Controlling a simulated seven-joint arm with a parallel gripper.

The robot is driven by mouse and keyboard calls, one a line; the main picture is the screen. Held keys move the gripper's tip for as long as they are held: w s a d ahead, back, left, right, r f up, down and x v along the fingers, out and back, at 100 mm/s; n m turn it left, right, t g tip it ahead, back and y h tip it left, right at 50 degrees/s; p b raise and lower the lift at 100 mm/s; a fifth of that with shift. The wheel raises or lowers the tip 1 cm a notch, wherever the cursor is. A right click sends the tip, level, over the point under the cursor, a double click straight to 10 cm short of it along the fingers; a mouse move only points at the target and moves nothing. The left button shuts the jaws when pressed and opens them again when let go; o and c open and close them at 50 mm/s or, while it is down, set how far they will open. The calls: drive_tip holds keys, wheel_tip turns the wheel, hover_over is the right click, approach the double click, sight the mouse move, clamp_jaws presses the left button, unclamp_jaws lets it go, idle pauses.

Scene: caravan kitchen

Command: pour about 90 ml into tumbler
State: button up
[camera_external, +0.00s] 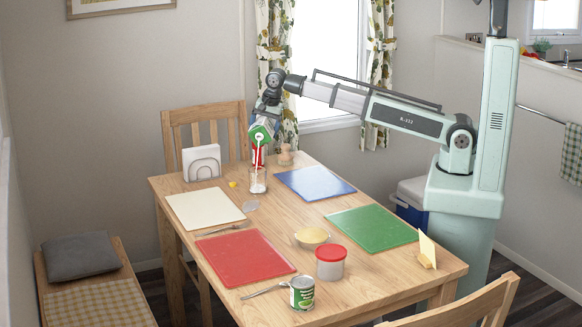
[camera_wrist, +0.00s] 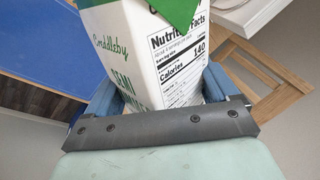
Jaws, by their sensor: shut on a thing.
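My gripper (camera_external: 268,108) is shut on a white and green carton (camera_external: 263,128) above the far left part of the table. The carton is tipped with its top end downward. The wrist view shows the carton's nutrition panel (camera_wrist: 180,55) between my fingers (camera_wrist: 160,98). A clear tumbler (camera_external: 258,186) stands upright on the table below the carton, with white contents low in it. The tumbler is not in the wrist view.
A white napkin holder (camera_external: 202,163) stands left of the tumbler. Cream (camera_external: 205,208), blue (camera_external: 315,183), red (camera_external: 245,258) and green (camera_external: 372,228) mats lie around. A red-lidded tub (camera_external: 330,263), a can (camera_external: 302,293) and a yellow bowl (camera_external: 311,237) stand nearer the front.

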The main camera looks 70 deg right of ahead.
drive_tip(key=shift+d+f, duration=0.1)
drive_tip(key=shift+d, duration=0.5)
drive_tip(key=shift+w+d+f, duration=0.1)
drive_tip(key=shift+d, duration=0.1)
drive_tip(key=shift+f+h+p, duration=0.25)
drive_tip(key=shift+h+p, duration=0.15)
drive_tip(key=shift+p, duration=0.2)
idle(0.8)
drive_tip(key=r, duration=0.1)
drive_tip(key=r+y, duration=0.2)
drive_tip(key=r, duration=0.1)
drive_tip(key=shift+w+d+r, duration=0.1)
drive_tip(key=shift+d, duration=0.25)
drive_tip(key=shift+a+r+m+y, duration=0.15)
drive_tip(key=shift+r+m+y, duration=0.15)
drive_tip(key=shift+r+y, duration=0.45)
drive_tip(key=shift+y, duration=0.35)
drive_tip(key=shift+r, duration=0.15)
idle(0.6)
